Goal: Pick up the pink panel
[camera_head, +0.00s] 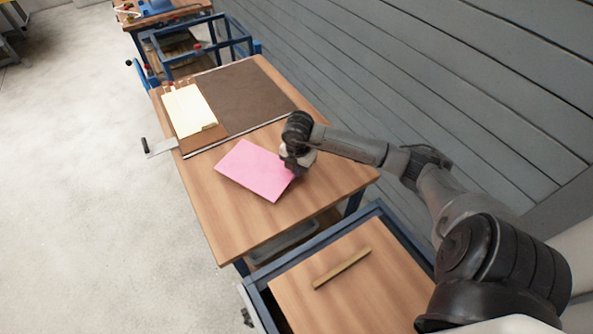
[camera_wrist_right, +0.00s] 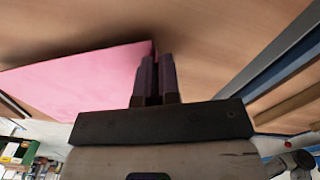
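The pink panel (camera_head: 256,172) is a thin flat sheet over the near half of the wooden table in the head view. My right gripper (camera_head: 297,160) is at its right corner. In the right wrist view the panel (camera_wrist_right: 80,82) spreads to the left, and its right edge runs to the narrow gap between the fingers of my right gripper (camera_wrist_right: 155,75). The fingers are close together, shut on this edge. The gripped part is hidden behind the fingers. I cannot tell whether the panel is clear of the table. My left gripper is not in view.
The wooden table (camera_head: 240,222) also bears a dark brown mat (camera_head: 245,95) and pale yellow sheets (camera_head: 189,109). A second wooden-topped blue-framed stand (camera_head: 385,285) with a narrow bar (camera_head: 342,268) is nearer. A grey slatted wall (camera_head: 440,90) stands on the right. Open floor lies left.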

